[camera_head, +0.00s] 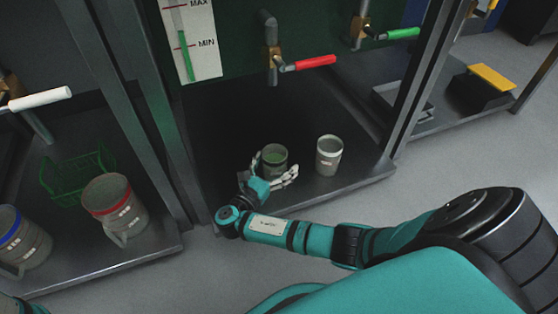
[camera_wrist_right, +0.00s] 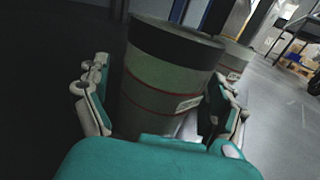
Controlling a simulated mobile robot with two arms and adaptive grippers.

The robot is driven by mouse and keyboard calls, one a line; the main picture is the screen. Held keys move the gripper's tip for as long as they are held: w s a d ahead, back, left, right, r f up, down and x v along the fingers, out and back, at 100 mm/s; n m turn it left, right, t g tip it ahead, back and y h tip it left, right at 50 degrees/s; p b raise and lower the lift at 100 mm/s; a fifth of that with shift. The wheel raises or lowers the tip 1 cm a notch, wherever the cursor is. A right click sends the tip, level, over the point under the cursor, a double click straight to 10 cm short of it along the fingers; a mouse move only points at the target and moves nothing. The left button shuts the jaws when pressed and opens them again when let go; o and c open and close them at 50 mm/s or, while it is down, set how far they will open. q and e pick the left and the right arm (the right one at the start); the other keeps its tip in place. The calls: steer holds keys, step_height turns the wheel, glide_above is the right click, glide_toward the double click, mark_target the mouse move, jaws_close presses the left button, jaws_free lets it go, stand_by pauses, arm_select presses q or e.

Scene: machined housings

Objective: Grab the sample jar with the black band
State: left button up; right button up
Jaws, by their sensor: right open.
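The sample jar with the black band (camera_head: 274,155) stands upright on the dark shelf under the red-handled tap. It looks grey-green inside. In the right wrist view the jar (camera_wrist_right: 165,75) shows a black band at its top, thin red lines and a white label. My right gripper (camera_head: 274,178) is open, with its fingers on either side of the jar. In the right wrist view the fingers (camera_wrist_right: 160,112) flank the jar; whether they touch it I cannot tell. My left gripper does not show.
A jar with a white rim (camera_head: 329,155) stands just right of the black-banded jar. A red-rimmed jar (camera_head: 116,207) and a blue-rimmed jar (camera_head: 22,240) stand on the left shelf near a green wire basket (camera_head: 78,174). A red-handled tap (camera_head: 290,64) hangs above.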

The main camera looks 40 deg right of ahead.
steer(key=c, duration=1.7)
